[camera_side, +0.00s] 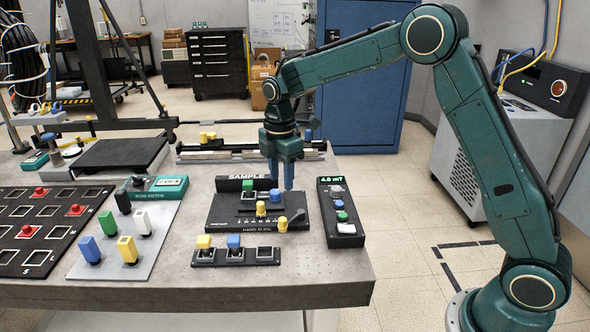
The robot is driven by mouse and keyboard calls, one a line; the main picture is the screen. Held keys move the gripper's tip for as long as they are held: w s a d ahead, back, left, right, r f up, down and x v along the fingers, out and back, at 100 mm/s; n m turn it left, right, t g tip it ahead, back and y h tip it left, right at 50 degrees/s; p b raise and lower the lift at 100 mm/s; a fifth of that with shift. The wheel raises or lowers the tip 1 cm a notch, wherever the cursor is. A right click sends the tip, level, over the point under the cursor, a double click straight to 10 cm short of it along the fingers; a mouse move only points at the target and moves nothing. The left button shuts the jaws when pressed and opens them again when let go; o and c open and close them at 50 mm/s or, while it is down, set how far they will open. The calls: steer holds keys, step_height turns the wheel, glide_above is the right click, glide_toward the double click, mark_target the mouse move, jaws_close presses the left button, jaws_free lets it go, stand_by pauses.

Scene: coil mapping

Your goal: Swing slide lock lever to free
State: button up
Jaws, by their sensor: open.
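The black hand slide unit (232,222) sits on the grey table, with a "SAMPLE" plate (230,184) behind it. A small green piece (248,186) stands on its carriage, and several yellow knobs, one of them at the front (282,225), stand on the unit. A dark lever (298,216) at the unit's right end slants up to the right; I take it to be the slide lock lever, though its marking is unreadable. My gripper (281,184) points down above the back right of the unit, behind and left of the lever. Its blue fingers are slightly apart, with nothing seen between them.
A black meter box (341,212) reading about 4.0 mT stands close on the right. A socket strip (237,255) with yellow and blue pieces lies in front. A grey plate with coloured blocks (160,215) and a black slotted tray (40,235) lie left.

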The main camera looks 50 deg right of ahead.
mark_target(282, 219)
steer(key=shift+f, duration=6.85)
jaws_close()
